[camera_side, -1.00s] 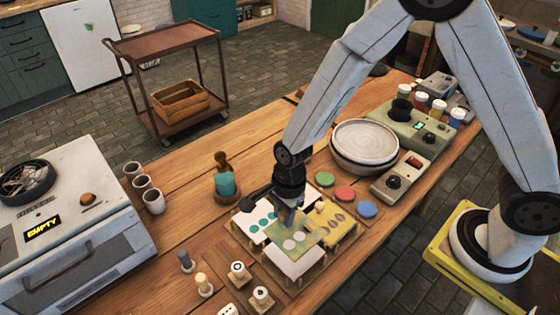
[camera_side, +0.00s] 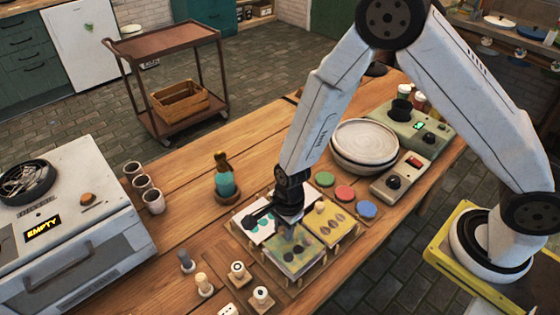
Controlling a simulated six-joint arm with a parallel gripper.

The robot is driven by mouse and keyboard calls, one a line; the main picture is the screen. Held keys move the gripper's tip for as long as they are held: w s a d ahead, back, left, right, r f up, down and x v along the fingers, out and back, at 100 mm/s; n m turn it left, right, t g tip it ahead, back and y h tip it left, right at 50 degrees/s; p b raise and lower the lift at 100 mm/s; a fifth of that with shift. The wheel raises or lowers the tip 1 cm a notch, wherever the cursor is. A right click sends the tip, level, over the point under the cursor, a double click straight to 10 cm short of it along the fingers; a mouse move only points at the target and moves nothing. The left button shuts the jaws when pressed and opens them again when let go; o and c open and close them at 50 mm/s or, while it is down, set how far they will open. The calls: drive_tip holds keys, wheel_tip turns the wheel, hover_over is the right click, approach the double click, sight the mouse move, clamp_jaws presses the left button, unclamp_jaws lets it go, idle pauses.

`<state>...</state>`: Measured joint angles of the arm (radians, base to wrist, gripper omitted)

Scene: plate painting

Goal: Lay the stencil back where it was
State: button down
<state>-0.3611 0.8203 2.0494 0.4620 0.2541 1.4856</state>
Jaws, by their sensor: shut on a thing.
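My gripper (camera_side: 291,229) points down and is shut on a translucent green-yellow stencil (camera_side: 293,263) with round holes. The stencil is over the front rack of the stencil stand and covers most of the pale surface there. I cannot tell whether it rests on it or hovers just above. A white stencil with teal dots (camera_side: 256,218) lies at the back left of the stand, partly hidden by my gripper. A yellow stencil with brown ovals (camera_side: 331,223) lies at the right.
Green, red and blue paint discs (camera_side: 345,193) lie behind the stand. Stacked plates (camera_side: 364,147) stand farther back. A teal bottle (camera_side: 226,180) stands to the left. Several stamps (camera_side: 238,275) stand at the front left. Bare wood is clear at the left (camera_side: 180,215).

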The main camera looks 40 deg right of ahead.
drive_tip(key=shift+f, duration=1.05)
drive_tip(key=shift+f, duration=0.1)
drive_tip(key=shift+c, duration=2)
unclamp_jaws()
drive_tip(key=shift+r, duration=0.2)
wheel_tip(320, 180, up, 12)
drive_tip(key=d, duration=0.1)
drive_tip(key=shift+d, duration=0.2)
drive_tip(key=shift+d, duration=0.1)
